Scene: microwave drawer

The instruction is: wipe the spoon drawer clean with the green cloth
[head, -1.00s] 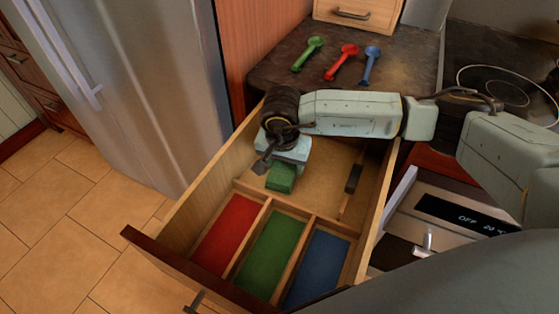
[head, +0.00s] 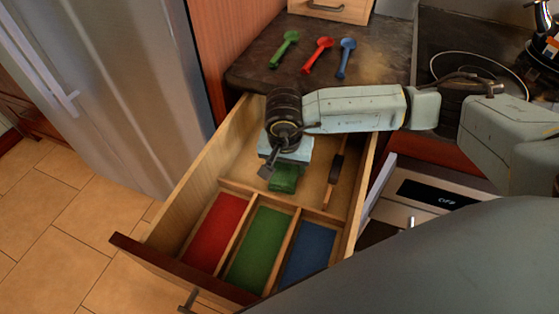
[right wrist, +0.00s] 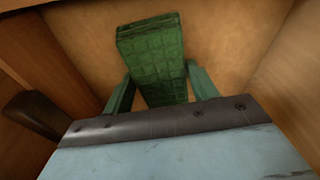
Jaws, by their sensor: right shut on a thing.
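The spoon drawer (head: 166,255) is pulled open. Its front part has red (head: 215,233), green (head: 259,246) and blue (head: 308,254) compartments, and behind them is one wide bare wooden section (head: 240,169). My right gripper (head: 284,168) reaches down into that rear section and is shut on the green cloth (head: 285,180). In the right wrist view the cloth (right wrist: 152,55) is a thick, grid-patterned block between the two fingers, above the pale wooden floor. I cannot tell whether it touches the floor. My left gripper is not in view.
Green (head: 284,49), red (head: 318,55) and blue (head: 346,58) spoons lie on the dark counter behind the drawer. A dark-handled tool (head: 335,168) lies along the drawer's right side. A fridge (head: 110,90) stands left; a cooktop (head: 470,65) is at right.

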